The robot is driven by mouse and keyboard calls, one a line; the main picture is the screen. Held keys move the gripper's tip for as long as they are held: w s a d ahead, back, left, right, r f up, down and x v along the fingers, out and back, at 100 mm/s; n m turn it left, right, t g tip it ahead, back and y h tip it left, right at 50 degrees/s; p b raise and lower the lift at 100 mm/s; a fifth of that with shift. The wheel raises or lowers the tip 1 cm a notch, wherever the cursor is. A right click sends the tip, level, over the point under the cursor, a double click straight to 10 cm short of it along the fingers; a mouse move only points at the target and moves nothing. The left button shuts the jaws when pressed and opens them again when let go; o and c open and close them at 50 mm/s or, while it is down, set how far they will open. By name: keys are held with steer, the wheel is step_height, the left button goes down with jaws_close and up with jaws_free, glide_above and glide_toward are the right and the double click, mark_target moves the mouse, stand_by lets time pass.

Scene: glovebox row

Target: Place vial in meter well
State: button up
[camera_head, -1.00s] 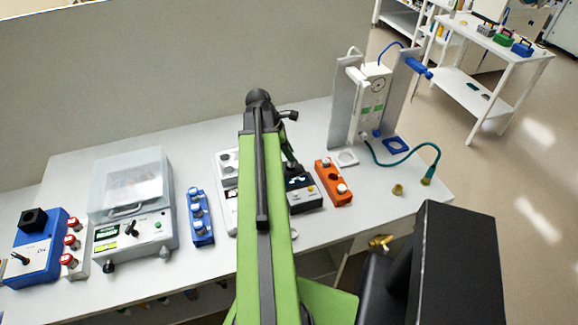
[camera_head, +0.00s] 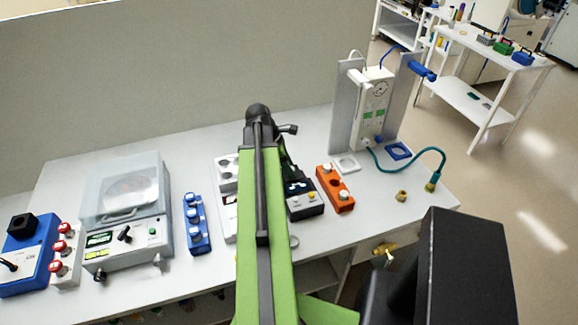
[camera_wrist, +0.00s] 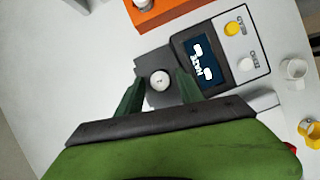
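The meter (camera_head: 307,204) is a dark box with a lit display, a yellow button and a white button. It also shows in the wrist view (camera_wrist: 217,57), where its display is lit with text. A white-capped vial (camera_wrist: 159,80) sits upright at the dark block beside the display, apparently in the well; its body is hidden. My gripper (camera_wrist: 160,78) has its two dark green fingers on either side of the cap, with gaps visible.
The blue rack (camera_head: 196,225), a balance with a clear lid (camera_head: 122,187) and a blue device (camera_head: 27,256) stand left. A white stand unit (camera_head: 372,108) with a green hose (camera_head: 410,154) is at back right. A small brass piece (camera_head: 401,195) lies near the right edge.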

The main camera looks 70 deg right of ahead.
steer(key=shift+r, duration=0.1)
steer(key=shift+r+p, duration=0.25)
steer(key=shift+p, duration=0.1)
steer(key=p+v, duration=1)
steer(key=v, duration=0.1)
steer(key=shift+r+p, duration=0.3)
steer(key=shift+p, duration=0.05)
steer(key=shift+w, duration=0.25)
